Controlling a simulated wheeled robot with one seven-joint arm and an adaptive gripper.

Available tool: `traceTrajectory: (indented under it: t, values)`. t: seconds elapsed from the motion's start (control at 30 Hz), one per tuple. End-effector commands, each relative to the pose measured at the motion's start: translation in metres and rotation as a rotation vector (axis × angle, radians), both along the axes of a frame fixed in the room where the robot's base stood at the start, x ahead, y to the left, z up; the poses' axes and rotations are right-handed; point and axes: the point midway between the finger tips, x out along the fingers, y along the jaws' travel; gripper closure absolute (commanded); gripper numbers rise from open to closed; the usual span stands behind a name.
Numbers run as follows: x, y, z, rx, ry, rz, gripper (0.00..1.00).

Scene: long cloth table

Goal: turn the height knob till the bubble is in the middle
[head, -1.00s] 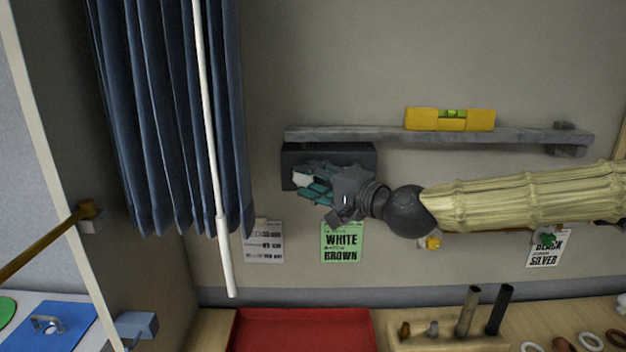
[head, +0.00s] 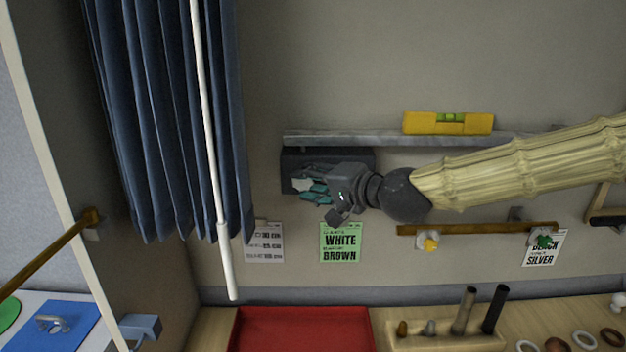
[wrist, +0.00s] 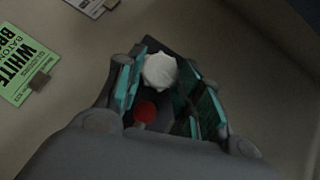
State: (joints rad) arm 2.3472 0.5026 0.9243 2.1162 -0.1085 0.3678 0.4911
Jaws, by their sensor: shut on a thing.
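A yellow spirit level (head: 415,123) with a green vial (head: 450,117) lies on a long grey bar (head: 330,137) on the wall. The bubble is too small to place for certain against the vial's middle. Below the bar's left end is a dark box (head: 291,172). A white height knob (head: 301,185) is at its front, and it also shows in the wrist view (wrist: 160,71). My gripper (head: 312,188), with teal finger pads, is shut on the knob, one finger on each side of it in the wrist view (wrist: 163,88).
A small red round thing (wrist: 145,112) shows between my fingers, nearer the palm. A blue curtain (head: 150,120) and white rod (head: 210,150) hang left of the box. A green card (head: 342,241) and brown rail (head: 480,229) are below. A red tray (head: 300,330) sits on the table.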

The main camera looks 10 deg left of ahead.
Motion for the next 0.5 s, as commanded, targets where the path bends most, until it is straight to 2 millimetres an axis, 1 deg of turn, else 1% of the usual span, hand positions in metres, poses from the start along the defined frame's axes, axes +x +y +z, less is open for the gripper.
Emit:
traceTrajectory:
  t: [0.03,0.27,0.3,0.37,0.4,0.43,0.5]
  values:
    - [0.0018,-0.0003,0.0024,0.0,-0.005,-0.003,0.87]
    - [0.0021,-0.0006,0.0025,0.001,-0.004,-0.004,0.87]
    - [0.0021,-0.0006,0.0026,0.002,-0.005,-0.004,0.62]
    - [0.0021,-0.0007,0.0026,0.002,-0.005,-0.004,0.51]
    - [0.0019,-0.0007,0.0024,0.001,-0.004,-0.004,0.43]
    - [0.0017,-0.0007,0.0022,0.001,-0.004,-0.004,0.42]
    - [0.0014,-0.0007,0.0018,0.001,-0.004,-0.003,0.42]
